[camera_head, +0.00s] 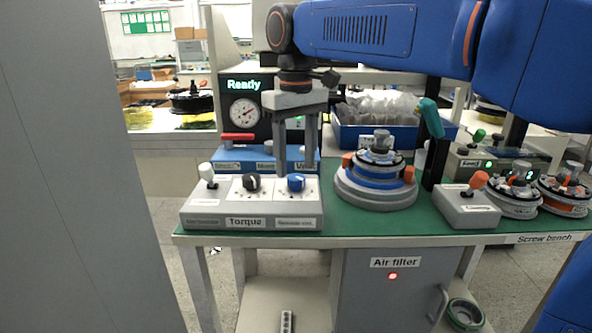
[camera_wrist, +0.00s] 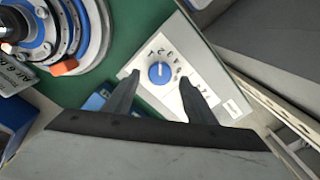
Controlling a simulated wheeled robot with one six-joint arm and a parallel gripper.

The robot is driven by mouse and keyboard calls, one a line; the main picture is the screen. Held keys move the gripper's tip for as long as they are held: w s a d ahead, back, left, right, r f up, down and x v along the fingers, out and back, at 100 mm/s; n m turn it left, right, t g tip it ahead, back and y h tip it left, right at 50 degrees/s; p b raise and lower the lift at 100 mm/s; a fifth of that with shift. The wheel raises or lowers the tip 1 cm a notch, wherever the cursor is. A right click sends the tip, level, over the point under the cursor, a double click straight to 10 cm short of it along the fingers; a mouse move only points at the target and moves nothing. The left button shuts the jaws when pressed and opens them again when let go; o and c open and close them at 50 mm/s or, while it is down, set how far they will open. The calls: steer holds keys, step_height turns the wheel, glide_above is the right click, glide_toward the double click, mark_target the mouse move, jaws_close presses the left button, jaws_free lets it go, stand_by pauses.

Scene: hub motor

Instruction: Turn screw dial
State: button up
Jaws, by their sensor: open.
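The label under the blue dial is too small to read. My gripper (camera_head: 296,166) points down over the blue dial, open and empty. In the wrist view the blue dial (camera_wrist: 160,73) has a white pointer line and printed marks around it. My fingertips (camera_wrist: 159,82) stand on either side of it, apart from it.
A round hub motor (camera_head: 375,190) with orange clamps stands right of the box. A grey box with an orange knob (camera_head: 468,206) and more motors (camera_head: 514,194) lie further right. Behind are a gauge panel (camera_head: 245,108) reading "Ready" and a blue bin (camera_head: 375,135).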

mark_target(296, 183)
steer(key=shift+f, duration=1.4)
steer(key=c, duration=1)
steer(key=shift+c, duration=0.2)
